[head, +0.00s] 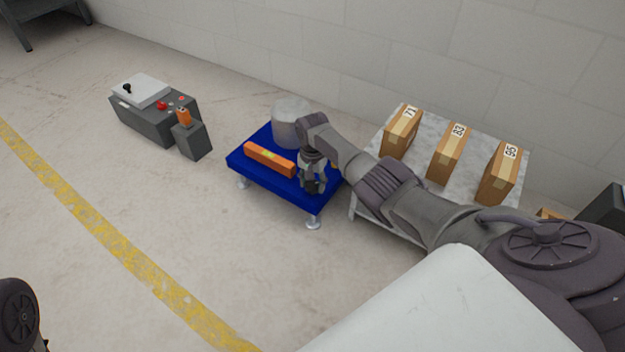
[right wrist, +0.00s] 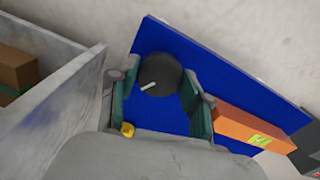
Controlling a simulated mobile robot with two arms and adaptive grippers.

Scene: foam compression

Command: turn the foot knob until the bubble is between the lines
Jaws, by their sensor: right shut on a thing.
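The dark round foot knob (right wrist: 160,75) with a pale pointer mark lies between the fingers of my right gripper (right wrist: 158,90) in the right wrist view. In the head view my right gripper (head: 314,186) is low over the right side of the blue platform (head: 262,184) and hides the knob there. It is shut on the knob. The orange spirit level (head: 281,164) lies on the platform, left of the gripper. Its yellow-green vial (right wrist: 259,140) has dark marks, but I cannot make out where the bubble sits. My left gripper is out of view.
A grey cylinder (head: 291,122) stands at the platform's back. Numbered cartons (head: 447,155) stand on a grey table (head: 412,186) close on the right. A dark grey control box (head: 150,122) is on the floor at left. Floor in front is clear.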

